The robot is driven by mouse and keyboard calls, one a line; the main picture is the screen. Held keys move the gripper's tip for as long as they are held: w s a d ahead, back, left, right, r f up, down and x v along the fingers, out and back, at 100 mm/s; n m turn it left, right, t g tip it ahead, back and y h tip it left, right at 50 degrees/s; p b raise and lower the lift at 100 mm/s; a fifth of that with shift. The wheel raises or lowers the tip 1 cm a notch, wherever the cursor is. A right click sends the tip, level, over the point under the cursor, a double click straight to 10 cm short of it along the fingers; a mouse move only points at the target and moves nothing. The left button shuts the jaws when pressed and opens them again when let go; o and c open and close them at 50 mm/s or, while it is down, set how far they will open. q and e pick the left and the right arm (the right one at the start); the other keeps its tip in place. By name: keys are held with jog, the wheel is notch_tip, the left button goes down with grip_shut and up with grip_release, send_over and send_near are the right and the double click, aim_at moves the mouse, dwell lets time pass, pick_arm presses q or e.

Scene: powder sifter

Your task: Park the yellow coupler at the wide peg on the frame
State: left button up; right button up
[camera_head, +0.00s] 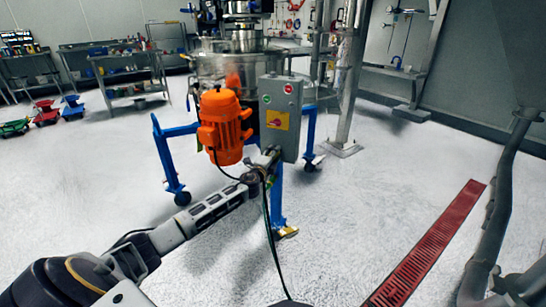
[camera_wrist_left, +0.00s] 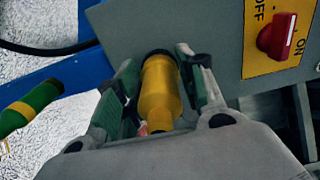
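The yellow coupler (camera_wrist_left: 160,92) is between the fingers of my left gripper (camera_wrist_left: 163,88) in the left wrist view. The pads lie along both its sides, and the gripper looks shut on it. The coupler's far, dark end points toward the grey control box and blue frame (camera_wrist_left: 62,78); I cannot tell whether it touches anything. In the head view my left gripper (camera_head: 262,168) is just below the control box, in front of the blue frame (camera_head: 278,202). The wide peg cannot be made out. My right gripper is not in view.
The grey control box (camera_head: 281,118) has a red switch (camera_wrist_left: 279,36). An orange motor (camera_head: 224,127) hangs left of it. A green and yellow piece (camera_wrist_left: 32,108) is at the left in the wrist view. A black cable (camera_head: 270,235) hangs below my left gripper.

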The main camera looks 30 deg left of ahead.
pick_arm(q)
grip_shut()
jog(key=shift+s+d, duration=0.1)
jog(key=shift+s, duration=0.45)
jog(key=shift+s, duration=0.3)
jog(key=shift+s+d+p, duration=0.2)
jog(key=shift+s+p, duration=0.1)
jog(key=shift+s, duration=0.7)
jog(key=shift+s+d+p, duration=0.2)
jog(key=shift+s+p, duration=0.1)
jog(key=shift+s, duration=0.65)
jog(key=shift+s, duration=0.15)
